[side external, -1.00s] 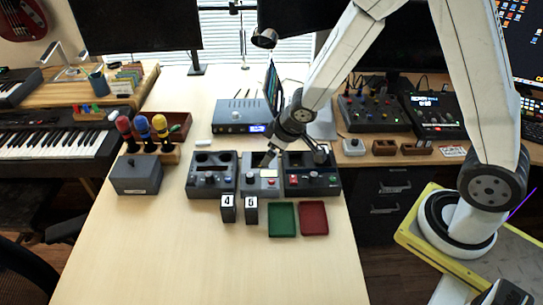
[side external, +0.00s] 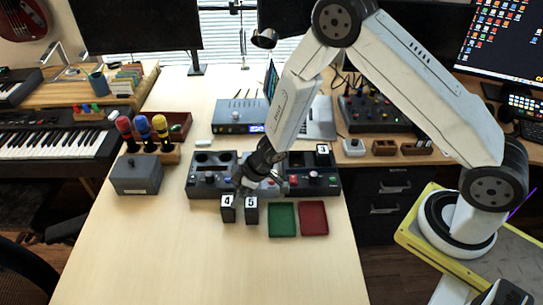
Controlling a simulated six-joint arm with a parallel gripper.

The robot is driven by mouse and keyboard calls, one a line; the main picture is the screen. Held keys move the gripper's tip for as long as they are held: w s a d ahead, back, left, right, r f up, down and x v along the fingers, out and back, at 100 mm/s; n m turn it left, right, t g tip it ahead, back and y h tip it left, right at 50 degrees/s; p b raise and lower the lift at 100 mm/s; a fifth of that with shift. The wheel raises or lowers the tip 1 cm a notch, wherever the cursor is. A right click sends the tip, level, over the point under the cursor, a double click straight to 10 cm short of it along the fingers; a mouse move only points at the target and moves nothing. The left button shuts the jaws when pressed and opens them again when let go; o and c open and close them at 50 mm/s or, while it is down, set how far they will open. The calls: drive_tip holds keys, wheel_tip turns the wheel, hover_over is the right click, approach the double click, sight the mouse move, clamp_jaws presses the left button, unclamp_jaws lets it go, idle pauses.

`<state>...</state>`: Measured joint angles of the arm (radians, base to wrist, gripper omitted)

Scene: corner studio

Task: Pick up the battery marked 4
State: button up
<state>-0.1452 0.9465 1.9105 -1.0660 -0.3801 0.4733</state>
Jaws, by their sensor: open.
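The battery marked 4 (side external: 228,209) is a small black upright block with a white label, standing on the light wooden table in front of the row of grey docks. The battery marked 5 (side external: 251,210) stands just to its right, with a narrow gap. A battery marked 3 (side external: 322,154) sits in the right dock. My gripper (side external: 242,188) is open, pointing down and left, just behind and above batteries 4 and 5. Its fingertips are small and dark against the docks, and I cannot tell whether they touch anything.
The grey docks (side external: 205,188) stand close behind the batteries. A green tray (side external: 282,233) and a red tray (side external: 313,232) lie to the right. A grey box (side external: 137,187) and several colored microphones (side external: 160,127) are at the left. The front table is clear.

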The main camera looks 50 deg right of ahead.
sight(227, 201)
drive_tip(key=shift+x, duration=1.25)
drive_tip(key=shift+x, duration=2.6)
drive_tip(key=shift+a, duration=0.1)
drive_tip(key=shift+r, duration=0.1)
drive_tip(key=c, duration=1.3)
